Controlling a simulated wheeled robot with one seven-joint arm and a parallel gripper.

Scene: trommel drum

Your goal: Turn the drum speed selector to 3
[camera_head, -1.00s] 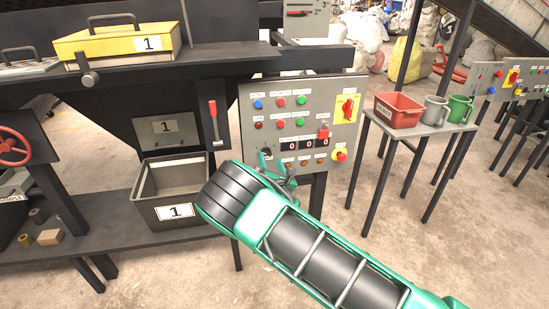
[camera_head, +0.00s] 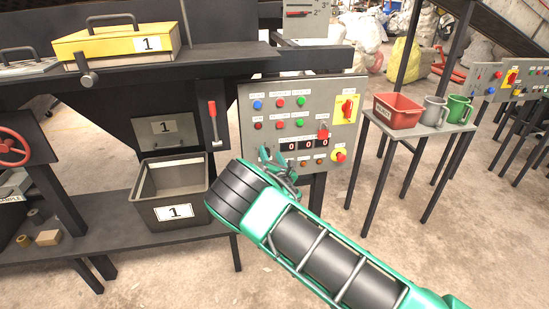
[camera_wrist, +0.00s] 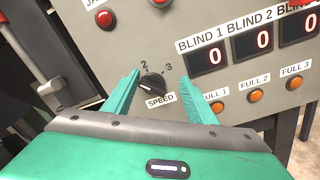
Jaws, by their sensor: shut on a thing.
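The drum speed selector (camera_wrist: 152,85) is a dark round knob on the grey panel, with "2" and "3" above it and "SPEED" below. A pale mark shows at its left side; its exact setting is hard to read. My gripper (camera_wrist: 160,78) has one green finger on each side of the knob and is shut on it. In the head view my gripper (camera_head: 280,165) is at the panel's lower left and hides the knob.
The control panel (camera_head: 272,88) carries buttons, red BLIND displays (camera_wrist: 248,44) and orange FULL buttons (camera_wrist: 256,96) right of the knob. A red lever (camera_head: 213,112) and grey bin (camera_head: 150,190) stand left. A side table (camera_head: 408,128) holds a red tub and mugs.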

